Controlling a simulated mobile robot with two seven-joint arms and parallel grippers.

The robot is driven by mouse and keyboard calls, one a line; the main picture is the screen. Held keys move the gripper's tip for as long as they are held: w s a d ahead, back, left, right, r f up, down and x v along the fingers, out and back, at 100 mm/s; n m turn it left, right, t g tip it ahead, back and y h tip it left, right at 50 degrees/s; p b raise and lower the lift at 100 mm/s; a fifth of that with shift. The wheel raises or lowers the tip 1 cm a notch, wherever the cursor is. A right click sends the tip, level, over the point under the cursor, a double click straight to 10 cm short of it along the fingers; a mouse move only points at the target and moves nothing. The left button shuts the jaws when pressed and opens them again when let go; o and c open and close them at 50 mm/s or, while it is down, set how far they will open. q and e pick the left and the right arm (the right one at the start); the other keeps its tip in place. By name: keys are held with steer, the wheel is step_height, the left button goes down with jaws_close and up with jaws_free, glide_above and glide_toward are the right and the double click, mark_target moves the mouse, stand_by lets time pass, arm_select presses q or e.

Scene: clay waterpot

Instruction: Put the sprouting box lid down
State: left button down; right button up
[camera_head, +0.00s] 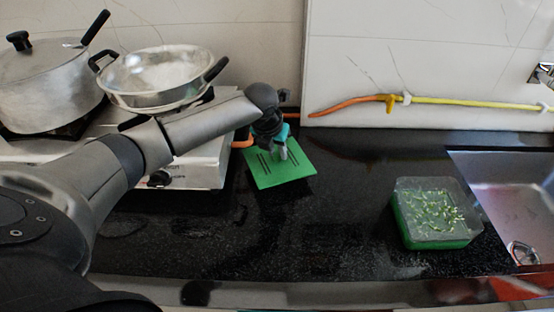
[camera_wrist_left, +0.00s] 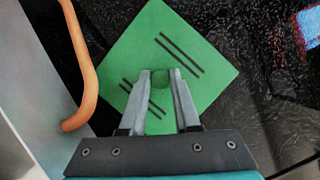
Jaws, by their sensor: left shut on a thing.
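The sprouting box lid (camera_head: 297,172) is a flat green square with dark slots. It is at or just above the black counter, right of the stove; I cannot tell whether it touches. My left gripper (camera_head: 283,153) is over its middle, fingers pointing down. In the left wrist view the lid (camera_wrist_left: 207,62) fills the middle, turned at an angle, and the gripper (camera_wrist_left: 161,76) is shut on a small green knob at its centre. The sprouting box (camera_head: 432,232), clear above and green below with sprouts inside, stands uncovered at the right. My right gripper is not in view.
A gas stove (camera_head: 207,163) with a steel pan (camera_head: 155,97) and a lidded pot (camera_head: 45,92) is at the left. An orange hose (camera_wrist_left: 84,62) runs close beside the lid. A sink (camera_head: 510,190) is at the right. The counter (camera_head: 330,225) between lid and box is clear.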

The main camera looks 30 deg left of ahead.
mark_target(275, 153)
arm_select(q)
steer(key=shift+w+a, duration=0.3)
steer(key=shift+w, duration=0.25)
step_height(275, 153, down, 4)
steer(key=shift+r+b, duration=0.25)
steer(key=shift+b, duration=0.5)
steer(key=c, duration=0.6)
jaws_free()
steer(key=shift+c, duration=0.2)
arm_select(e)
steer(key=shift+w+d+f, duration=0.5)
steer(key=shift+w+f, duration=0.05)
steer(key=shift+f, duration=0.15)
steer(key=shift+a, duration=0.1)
